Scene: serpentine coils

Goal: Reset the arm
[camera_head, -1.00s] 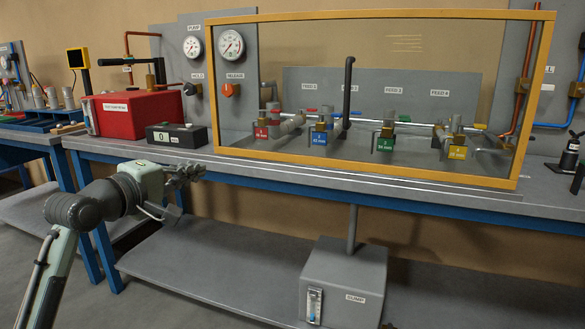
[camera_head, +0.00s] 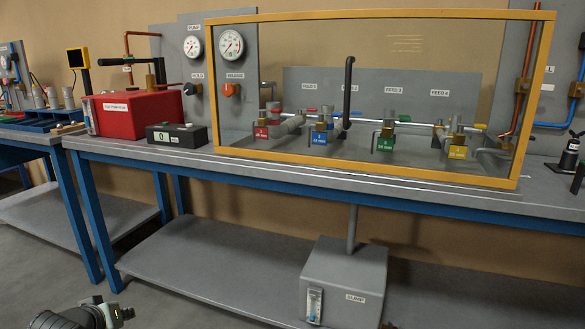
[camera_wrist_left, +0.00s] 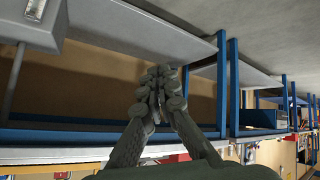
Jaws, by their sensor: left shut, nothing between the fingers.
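My left gripper (camera_head: 118,313) is at the bottom left edge of the head view, low in front of the bench, with only its end in frame. In the left wrist view my left gripper (camera_wrist_left: 160,90) shows with its fingers together and nothing between them. It touches nothing that I can see. The wrist view is upside down, with the bench's lower shelf above and the red box low in the picture. My right gripper is not in view.
A grey workbench (camera_head: 250,172) carries a red box (camera_head: 130,113), a counter box (camera_head: 177,135) and a yellow-framed clear guard (camera_head: 360,178) over several valves. A grey sump box (camera_head: 343,280) stands on the lower shelf (camera_head: 215,258). The floor at lower left is clear.

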